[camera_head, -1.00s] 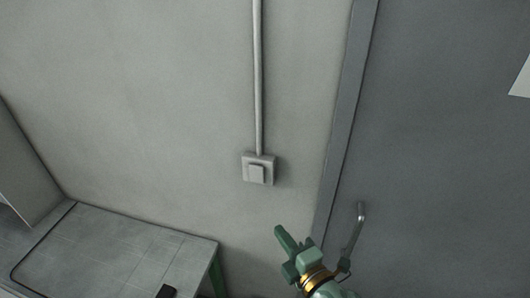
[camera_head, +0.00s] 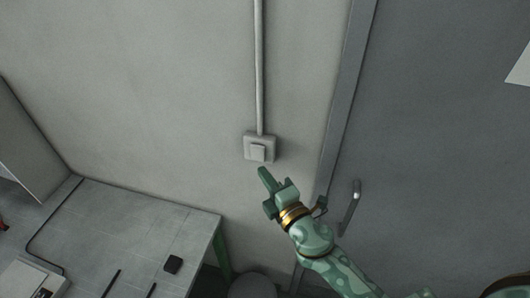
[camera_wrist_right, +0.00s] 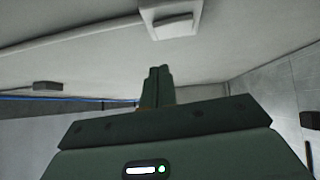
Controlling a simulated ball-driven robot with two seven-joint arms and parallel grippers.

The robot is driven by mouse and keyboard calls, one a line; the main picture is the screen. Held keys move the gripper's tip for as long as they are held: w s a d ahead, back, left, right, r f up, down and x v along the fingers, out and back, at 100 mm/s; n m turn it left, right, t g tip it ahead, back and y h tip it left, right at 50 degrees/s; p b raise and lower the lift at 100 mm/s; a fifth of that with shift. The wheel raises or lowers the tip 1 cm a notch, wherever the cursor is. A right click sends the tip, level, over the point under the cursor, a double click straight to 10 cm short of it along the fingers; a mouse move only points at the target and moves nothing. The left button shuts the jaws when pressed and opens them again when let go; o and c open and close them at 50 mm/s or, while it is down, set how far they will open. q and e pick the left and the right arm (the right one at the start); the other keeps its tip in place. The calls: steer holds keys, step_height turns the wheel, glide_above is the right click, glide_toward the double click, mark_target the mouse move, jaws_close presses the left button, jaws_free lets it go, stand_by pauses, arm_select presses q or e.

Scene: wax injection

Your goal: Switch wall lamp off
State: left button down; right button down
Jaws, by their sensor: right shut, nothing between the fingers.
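The wall switch (camera_head: 259,148) is a small pale grey box with a raised rocker plate, fixed to the grey wall at the lower end of a vertical conduit. It also shows in the right wrist view (camera_wrist_right: 174,19) at the top, beyond the fingers. My right gripper (camera_head: 265,174) is shut and empty, its green fingertips just below the switch in the head view. In the right wrist view its closed fingers (camera_wrist_right: 159,75) point toward the wall below the switch. A gap shows between them and the switch. My left gripper is not in view. The lamp itself is not in view.
A grey door (camera_head: 435,130) with a metal handle (camera_head: 349,207) stands right of the switch, close to my right arm. The wall around the switch is bare.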

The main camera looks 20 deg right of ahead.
mark_target(260, 147)
steer(key=w, duration=0.3)
steer(key=w+d, duration=0.1)
steer(key=w, duration=0.1)
steer(key=shift+w+r+p, duration=0.1)
steer(key=shift+r+p, duration=0.15)
steer(key=shift+p, duration=0.05)
steer(key=shift+w+d, duration=0.35)
steer(key=shift+w+d+r, duration=0.2)
steer(key=shift+w+d, duration=0.05)
steer(key=shift+w, duration=0.1)
steer(key=shift+s, duration=0.1)
steer(key=shift+f, duration=0.1)
